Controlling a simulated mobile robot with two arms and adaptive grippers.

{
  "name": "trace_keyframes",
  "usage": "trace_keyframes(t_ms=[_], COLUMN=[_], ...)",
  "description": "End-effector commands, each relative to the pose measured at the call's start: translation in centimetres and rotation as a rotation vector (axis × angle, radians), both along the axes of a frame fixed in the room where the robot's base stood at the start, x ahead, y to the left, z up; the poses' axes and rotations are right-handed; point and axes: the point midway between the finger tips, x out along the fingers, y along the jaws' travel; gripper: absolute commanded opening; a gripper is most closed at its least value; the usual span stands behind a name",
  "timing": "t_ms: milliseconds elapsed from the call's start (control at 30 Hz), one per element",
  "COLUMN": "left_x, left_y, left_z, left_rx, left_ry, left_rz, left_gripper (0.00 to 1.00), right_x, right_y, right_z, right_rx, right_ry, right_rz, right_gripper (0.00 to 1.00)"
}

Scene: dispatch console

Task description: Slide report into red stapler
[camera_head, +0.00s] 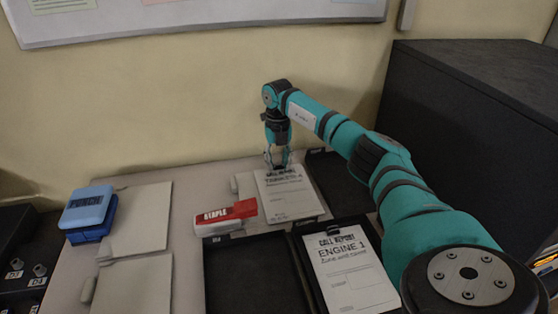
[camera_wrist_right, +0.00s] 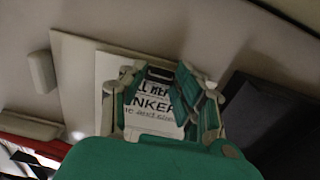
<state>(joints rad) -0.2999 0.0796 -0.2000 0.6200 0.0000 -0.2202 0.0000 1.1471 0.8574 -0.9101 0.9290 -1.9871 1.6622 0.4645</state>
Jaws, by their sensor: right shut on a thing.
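The call report, with a heading that looks like "TANKER" (camera_head: 292,203), is a white sheet lying over a pale board; it also shows in the wrist view (camera_wrist_right: 147,107). My right gripper (camera_head: 278,165) is shut on its far edge, and its fingers (camera_wrist_right: 172,98) cover part of the heading. The red stapler (camera_head: 237,210), with a white "STAPLE" label and pale base, lies just left of the report; its right end is close to the sheet's left edge. Whether they touch is unclear. In the wrist view part of the stapler (camera_wrist_right: 45,146) shows at lower left. My left gripper is out of view.
A second report, "ENGINE 1" (camera_head: 350,285), lies in a black tray at the front. An empty black tray (camera_head: 255,280) is in front of the stapler. A blue object (camera_head: 87,212) and pale boards (camera_head: 140,213) are at left. A large dark cabinet (camera_head: 470,120) stands at right.

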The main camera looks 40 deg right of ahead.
Motion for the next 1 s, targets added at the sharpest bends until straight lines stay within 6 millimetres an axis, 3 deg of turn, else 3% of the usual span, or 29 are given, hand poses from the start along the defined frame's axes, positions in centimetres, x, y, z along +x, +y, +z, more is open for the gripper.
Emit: trace_keyframes(t_ms=[1000], left_x=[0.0], left_y=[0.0], left_z=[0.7], left_rx=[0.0], left_ry=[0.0], left_rz=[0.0], left_gripper=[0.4], right_x=[0.8], right_y=[1.3], right_z=[0.0], right_rx=[0.0], right_ry=[0.001], right_rz=[0.0], right_gripper=[0.0])
